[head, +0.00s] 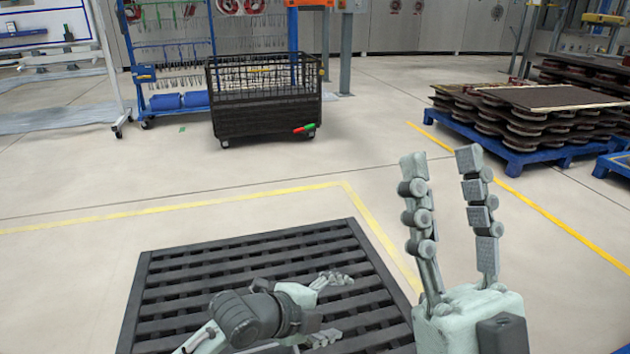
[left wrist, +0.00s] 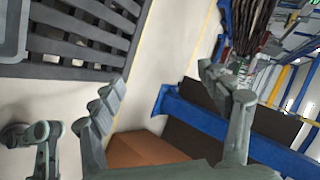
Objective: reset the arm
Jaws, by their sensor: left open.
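My left gripper (head: 340,307) is low in the head view, over a black slatted platform (head: 200,262). Its two fingers point right and are spread, with nothing between them. In the left wrist view the same gripper (left wrist: 163,78) shows its fingers wide apart and empty. My right gripper (head: 440,158) stands to the right in the head view, fingers pointing up and apart, with nothing between them. Neither gripper touches any object that I can see.
A black wire-mesh cart (head: 265,118) stands at the back, with a red and green item (head: 304,128) at its lower right. Stacked brown parts (head: 545,105) rest on a blue pallet (head: 520,155) at right. Floor between is clear. The left wrist view shows a brown box (left wrist: 135,150).

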